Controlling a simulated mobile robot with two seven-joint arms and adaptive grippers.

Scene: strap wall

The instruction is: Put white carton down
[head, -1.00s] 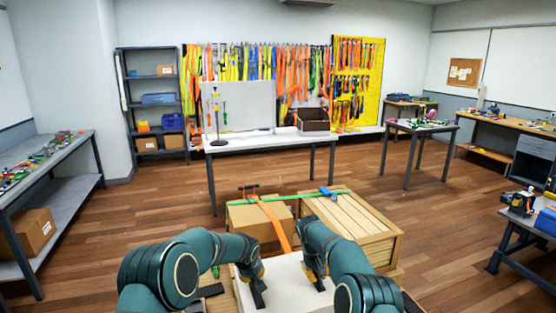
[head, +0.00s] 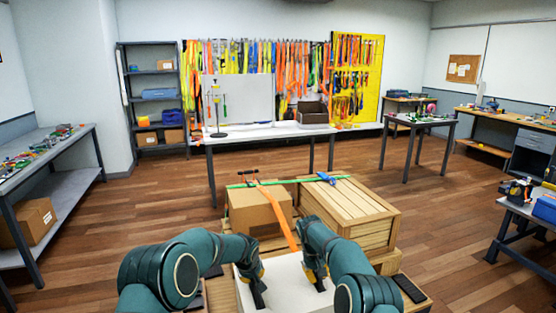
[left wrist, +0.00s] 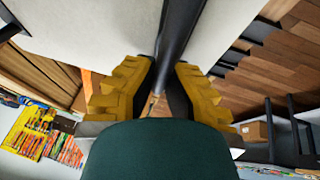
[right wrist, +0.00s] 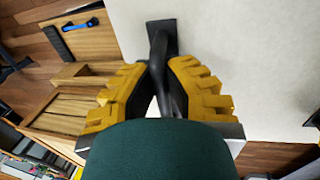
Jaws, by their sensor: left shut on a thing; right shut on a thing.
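The white carton (head: 288,284) is at the bottom centre of the head view, with its pale top facing up. My left gripper (head: 260,296) is shut on a black handle at the carton's left part; the dark handle (left wrist: 176,35) runs between its fingers in the left wrist view. My right gripper (head: 319,286) is shut on another black handle (right wrist: 160,45) at the carton's right part. The carton's underside is hidden, so I cannot tell whether it touches the wooden pallet (head: 222,292).
Beyond the carton, a cardboard box (head: 255,214) with an orange strap and a slatted wooden crate (head: 352,207) stand on the pallet. A green strap (head: 290,182) crosses both. A white table (head: 262,137) stands behind.

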